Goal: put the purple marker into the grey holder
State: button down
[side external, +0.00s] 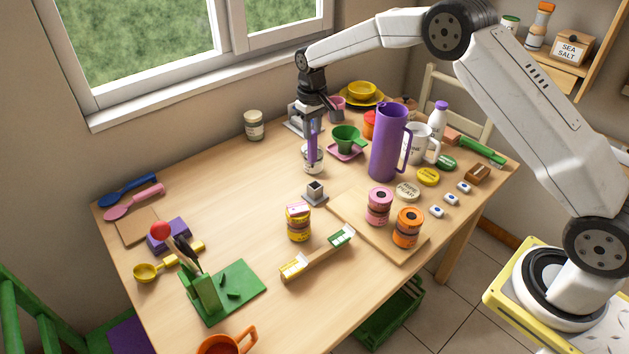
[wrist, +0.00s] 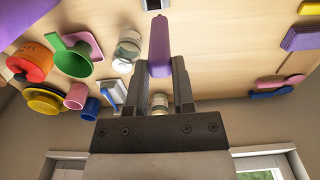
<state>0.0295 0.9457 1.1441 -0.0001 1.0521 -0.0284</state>
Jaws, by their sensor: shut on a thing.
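The purple marker (side external: 312,147) is upright in the side view. My gripper (side external: 313,117) is shut on its upper part. In the wrist view the marker (wrist: 160,42) stands out between the two fingers of my gripper (wrist: 162,68). The grey holder (side external: 315,193) is a small square block with a dark opening on top, standing on the table nearer the side camera than the marker. The marker and holder are apart.
A glass jar (side external: 313,160) stands behind the marker's lower end in the side view; in the wrist view it is beside it. A tall purple jug (side external: 385,145) and green cup (side external: 346,138) stand right. Yellow-pink jars (side external: 298,224) stand in front. Table left of the holder is clear.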

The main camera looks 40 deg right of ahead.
aim_at(315, 147)
jog(key=shift+w+d+f, duration=0.2)
jog(key=shift+d+f, duration=0.05)
jog(key=shift+d, duration=0.45)
jog(key=shift+f, duration=0.15)
jog(key=shift+f, duration=5.4)
jog(key=shift+c, duration=1.9)
grip_release()
jog(key=shift+r, duration=2.5)
